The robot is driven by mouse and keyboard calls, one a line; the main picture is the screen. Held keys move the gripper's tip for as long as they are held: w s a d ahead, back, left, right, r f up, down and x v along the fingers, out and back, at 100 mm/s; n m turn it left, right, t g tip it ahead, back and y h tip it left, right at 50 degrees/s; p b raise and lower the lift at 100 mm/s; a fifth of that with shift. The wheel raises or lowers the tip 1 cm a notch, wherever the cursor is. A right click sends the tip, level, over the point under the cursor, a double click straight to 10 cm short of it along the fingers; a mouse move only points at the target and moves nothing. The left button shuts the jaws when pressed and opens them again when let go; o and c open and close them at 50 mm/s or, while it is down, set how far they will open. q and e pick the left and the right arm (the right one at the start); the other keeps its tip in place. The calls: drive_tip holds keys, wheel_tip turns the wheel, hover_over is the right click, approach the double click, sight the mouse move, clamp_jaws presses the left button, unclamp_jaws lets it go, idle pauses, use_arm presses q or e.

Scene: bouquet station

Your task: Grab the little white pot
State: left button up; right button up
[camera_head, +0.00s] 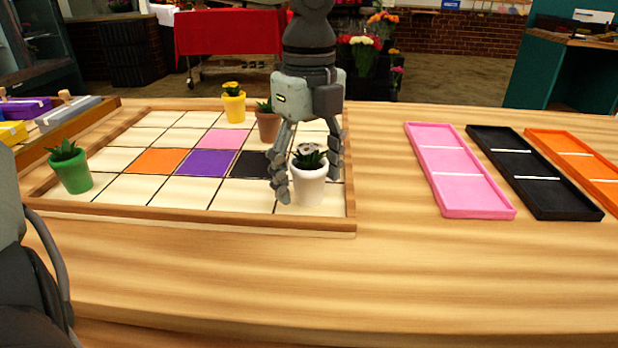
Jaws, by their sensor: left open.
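The little white pot (310,188) stands upright on the front right cell of the wooden-framed grid board (352,200). It holds a small dark green plant with a pale top. My left gripper (307,178) points down over it and is open, with its fingers on the left and right of the pot. The left finger looks very near the pot's side; I cannot tell if it touches. My right gripper does not show.
A brown pot (268,126) stands just behind the gripper, and a yellow pot (234,108) is further back. A green pot (72,173) stands at the board's left. Pink (480,212), black (560,213) and orange (590,170) trays lie right. The table front is clear.

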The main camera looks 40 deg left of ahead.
use_arm(q)
drive_tip(key=c, duration=1.6)
drive_tip(key=shift+r, duration=0.15)
